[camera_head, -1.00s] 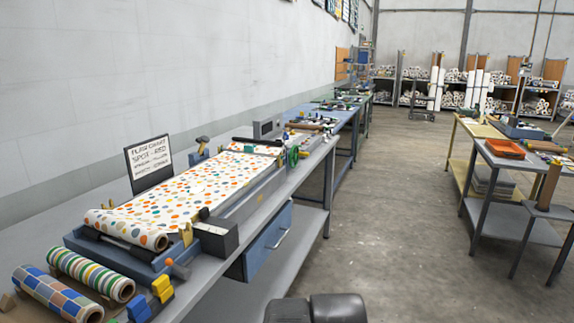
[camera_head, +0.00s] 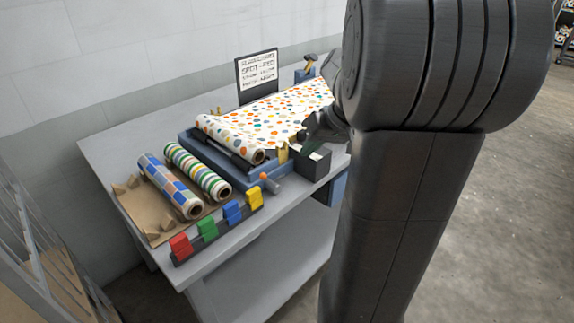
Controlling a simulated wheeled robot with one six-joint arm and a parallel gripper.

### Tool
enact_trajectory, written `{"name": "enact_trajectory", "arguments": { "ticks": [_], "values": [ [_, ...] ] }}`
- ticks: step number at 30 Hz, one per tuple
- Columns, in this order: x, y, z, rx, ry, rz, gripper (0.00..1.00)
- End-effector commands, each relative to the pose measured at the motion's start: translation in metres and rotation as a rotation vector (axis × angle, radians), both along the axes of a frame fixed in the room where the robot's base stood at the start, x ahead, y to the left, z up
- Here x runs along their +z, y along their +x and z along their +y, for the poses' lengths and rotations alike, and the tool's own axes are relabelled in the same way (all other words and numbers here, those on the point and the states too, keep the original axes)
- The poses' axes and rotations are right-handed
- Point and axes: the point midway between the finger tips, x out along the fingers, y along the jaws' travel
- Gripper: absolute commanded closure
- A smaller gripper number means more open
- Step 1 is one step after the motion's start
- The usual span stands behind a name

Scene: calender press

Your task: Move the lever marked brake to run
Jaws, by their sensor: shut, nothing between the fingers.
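The calender press (camera_head: 190,140) is a blue-framed bed with a spotted sheet (camera_head: 285,108) and a spotted roll at its near end. An orange-knobbed lever (camera_head: 264,177) sticks out at its near right corner. A dark box (camera_head: 309,163) with a small pale label stands beside the press; a dark part on its top may be another lever. No brake or run marking is legible. My gripper (camera_head: 318,130) is a dark shape just above the box, shut and empty, largely hidden by my arm. Whether it touches anything there cannot be told.
Green-striped (camera_head: 197,170) and blue-checked (camera_head: 170,186) rolls lie left of the press. Red, green, blue and yellow blocks (camera_head: 233,212) sit on a dark rail at the bench edge. A sign (camera_head: 257,77) stands behind. Floor is clear at right.

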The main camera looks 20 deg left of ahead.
Motion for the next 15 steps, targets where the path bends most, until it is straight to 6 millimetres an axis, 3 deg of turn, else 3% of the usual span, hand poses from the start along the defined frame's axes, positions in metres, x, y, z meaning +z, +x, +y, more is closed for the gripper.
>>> {"name": "enact_trajectory", "arguments": {
  "ticks": [15],
  "values": [
    [-0.08,0.002,0.057,0.001,-0.004,0.003,1.0]
  ]
}}
